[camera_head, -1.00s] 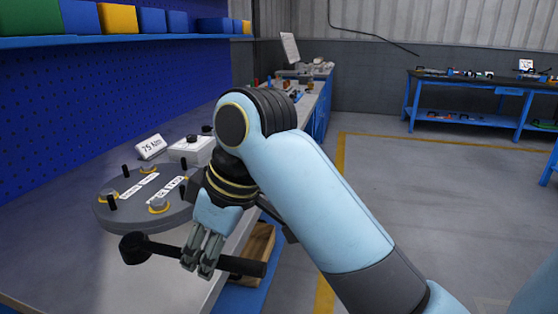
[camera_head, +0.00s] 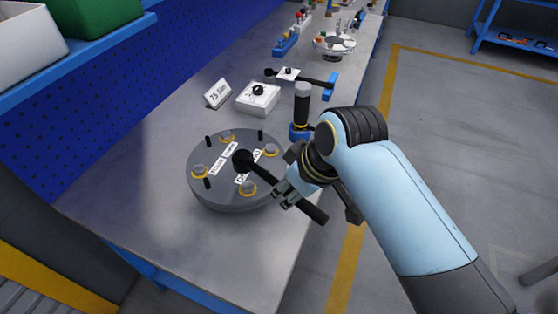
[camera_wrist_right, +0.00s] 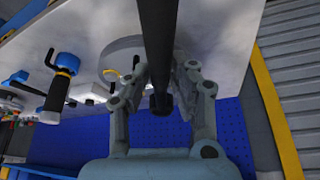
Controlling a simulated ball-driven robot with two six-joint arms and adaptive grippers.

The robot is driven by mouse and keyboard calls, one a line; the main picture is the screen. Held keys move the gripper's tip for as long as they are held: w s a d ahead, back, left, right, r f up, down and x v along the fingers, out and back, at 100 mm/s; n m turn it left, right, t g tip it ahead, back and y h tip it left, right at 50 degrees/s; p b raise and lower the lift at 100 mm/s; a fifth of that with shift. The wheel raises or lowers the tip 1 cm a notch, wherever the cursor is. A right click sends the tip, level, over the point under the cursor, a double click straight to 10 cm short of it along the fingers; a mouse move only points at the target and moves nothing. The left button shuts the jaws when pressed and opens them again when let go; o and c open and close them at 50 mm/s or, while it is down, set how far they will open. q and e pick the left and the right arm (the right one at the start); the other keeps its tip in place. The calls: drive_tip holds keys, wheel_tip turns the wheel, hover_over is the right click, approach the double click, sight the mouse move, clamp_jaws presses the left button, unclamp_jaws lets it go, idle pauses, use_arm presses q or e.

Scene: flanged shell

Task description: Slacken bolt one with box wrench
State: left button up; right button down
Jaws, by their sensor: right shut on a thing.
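The round grey flanged shell (camera_head: 215,193) stands on the bench, with several bolts on yellow rings, black studs and white labels on its top. Bolts show at its back (camera_head: 227,136), left (camera_head: 199,170), front (camera_head: 248,188) and right (camera_head: 270,150). I cannot tell which is bolt one. My right gripper (camera_head: 288,191) is shut on the handle of a black box wrench (camera_head: 262,172). The wrench's ring head (camera_head: 242,159) appears over the right part of the shell; contact with a bolt cannot be made out. The right wrist view shows the fingers (camera_wrist_right: 160,88) around the dark handle (camera_wrist_right: 158,40). My left gripper is out of view.
Behind the shell are a white box with a black knob (camera_head: 258,98) and a "75 Nm" card (camera_head: 217,93). The bench (camera_head: 150,165) left of the shell is clear.

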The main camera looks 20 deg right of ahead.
use_arm(q)
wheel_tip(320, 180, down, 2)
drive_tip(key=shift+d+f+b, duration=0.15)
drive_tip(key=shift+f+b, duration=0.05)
drive_tip(key=shift+b, duration=1.05)
use_arm(e)
wheel_tip(320, 180, down, 5)
drive_tip(key=shift+s+f, duration=0.1)
drive_tip(key=shift+s, duration=0.05)
use_arm(q)
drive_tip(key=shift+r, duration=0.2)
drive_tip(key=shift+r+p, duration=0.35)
drive_tip(key=shift+p, duration=0.15)
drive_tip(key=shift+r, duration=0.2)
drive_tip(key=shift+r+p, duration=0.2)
drive_tip(key=shift+p, duration=0.25)
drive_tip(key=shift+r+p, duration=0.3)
